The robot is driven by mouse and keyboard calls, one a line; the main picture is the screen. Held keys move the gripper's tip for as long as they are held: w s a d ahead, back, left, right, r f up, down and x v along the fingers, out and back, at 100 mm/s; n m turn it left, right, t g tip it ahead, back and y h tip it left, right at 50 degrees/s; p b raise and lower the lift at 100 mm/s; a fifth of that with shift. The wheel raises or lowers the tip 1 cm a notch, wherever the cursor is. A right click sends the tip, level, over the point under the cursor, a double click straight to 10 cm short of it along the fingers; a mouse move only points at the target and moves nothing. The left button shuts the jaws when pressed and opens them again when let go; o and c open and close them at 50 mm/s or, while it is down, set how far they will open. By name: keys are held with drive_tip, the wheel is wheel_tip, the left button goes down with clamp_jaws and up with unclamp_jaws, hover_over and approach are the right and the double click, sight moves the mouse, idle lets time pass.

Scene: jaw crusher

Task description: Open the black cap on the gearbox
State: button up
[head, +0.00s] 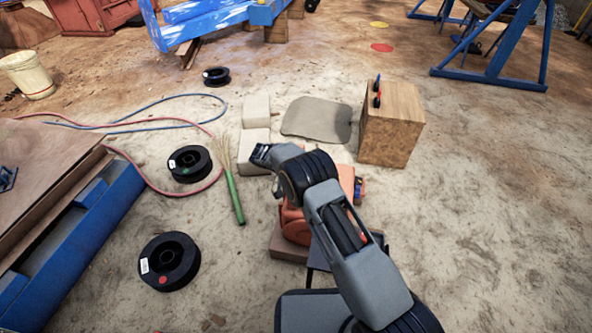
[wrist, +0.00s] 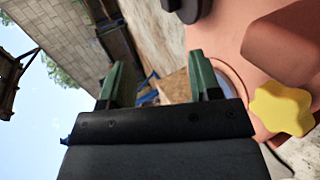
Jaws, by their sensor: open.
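The orange gearbox (head: 293,226) sits low on a wooden block in the head view, largely hidden behind my arm. In the wrist view its orange body (wrist: 228,35) fills the upper right. A yellow star-shaped knob (wrist: 282,107) is on it at the right. A black rounded part (wrist: 187,9), cut off by the top edge, may be the black cap; I cannot tell for sure. My gripper (wrist: 157,82) is open, its two green fingers apart with nothing held between them. The right finger is close beside the orange body; contact cannot be told.
A wooden box (head: 392,125) with small red and blue-black items on top stands behind the gearbox. Pale blocks (head: 255,140), a green-handled brush (head: 232,185) and black spools (head: 169,262) lie to the left. The sandy floor at the right is clear.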

drive_tip(key=v, duration=0.6)
drive_tip(key=shift+p, duration=0.4)
drive_tip(key=shift+a, duration=0.1)
